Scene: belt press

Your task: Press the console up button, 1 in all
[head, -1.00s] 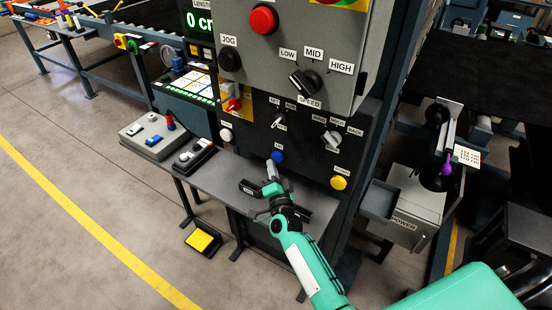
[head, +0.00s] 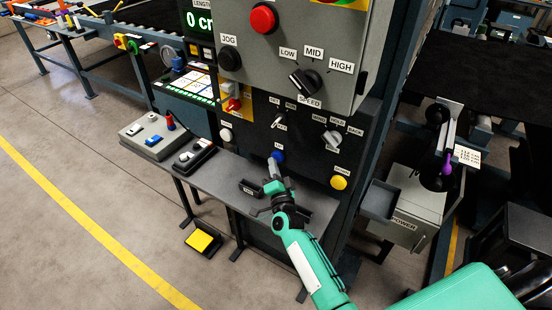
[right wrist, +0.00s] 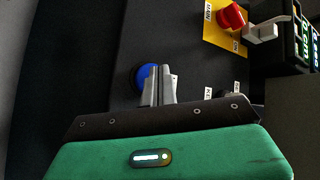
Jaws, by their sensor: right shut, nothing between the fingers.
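A round blue button (head: 277,156) sits on the dark lower console panel, under a small label that I cannot read for sure. My right gripper (head: 274,167) is shut and empty, with its fingertips just below and close to the blue button. In the right wrist view the closed fingertips (right wrist: 160,80) partly cover the right side of the blue button (right wrist: 141,77). I cannot tell whether they touch it. My left gripper is not in view.
A yellow button (head: 338,182), a white button (head: 226,135), a red switch (head: 233,104) and several knobs share the panel. A grey shelf (head: 222,178) juts out below. A small box (head: 153,137) with buttons stands at the left.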

